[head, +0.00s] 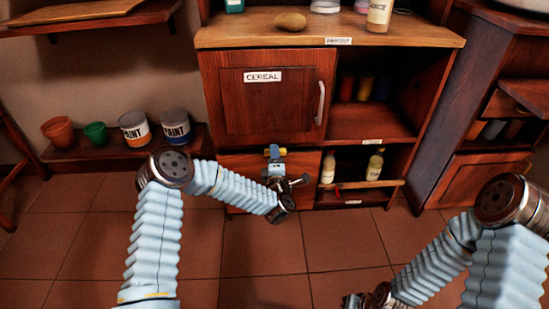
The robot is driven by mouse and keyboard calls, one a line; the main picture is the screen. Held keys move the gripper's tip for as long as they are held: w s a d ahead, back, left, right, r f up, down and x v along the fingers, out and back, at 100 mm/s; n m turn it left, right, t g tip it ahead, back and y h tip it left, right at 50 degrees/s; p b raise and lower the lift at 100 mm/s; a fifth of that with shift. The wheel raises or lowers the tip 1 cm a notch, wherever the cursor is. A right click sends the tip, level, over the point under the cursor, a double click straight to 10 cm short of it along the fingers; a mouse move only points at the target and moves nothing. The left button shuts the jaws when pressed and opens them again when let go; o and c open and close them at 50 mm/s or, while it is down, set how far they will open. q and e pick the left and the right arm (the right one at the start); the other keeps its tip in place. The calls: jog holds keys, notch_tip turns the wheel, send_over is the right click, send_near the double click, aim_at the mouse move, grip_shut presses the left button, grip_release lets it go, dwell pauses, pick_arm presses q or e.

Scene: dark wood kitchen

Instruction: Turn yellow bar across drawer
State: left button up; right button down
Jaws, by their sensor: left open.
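The yellow bar (282,152) shows as a small yellow piece at the front of the wooden drawer (303,165), below the cereal door. My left gripper (274,155) is at the bar, with its blue-grey fingers over part of it. The gripper is open; whether a finger touches the bar cannot be told. The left wrist hides much of the drawer front. My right gripper (355,300) is low at the bottom edge, far from the drawer and partly cut off; its fingers cannot be made out.
The cereal door (263,105) with its pale handle is shut above the drawer. Open shelves to its right hold bottles (375,163) and jars. Paint cans (176,126) and pots stand on a low shelf at left. The tiled floor (345,240) in front is clear.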

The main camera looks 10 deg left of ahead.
pick_arm(q)
jog(key=shift+c, duration=0.3)
grip_shut()
jog(key=shift+f, duration=0.1)
jog(key=shift+s+a+f+m+b, duration=0.15)
jog(key=shift+m+b, duration=0.95)
jog(key=shift+m, duration=1.9)
jog(key=shift+w+a+f+m+b, duration=0.15)
jog(key=shift+m+b, duration=1)
jog(key=shift+m, duration=1.85)
jog(key=shift+s+a+f+m+b, duration=0.2)
jog(key=shift+m+b, duration=0.9)
jog(key=shift+m, duration=1.9)
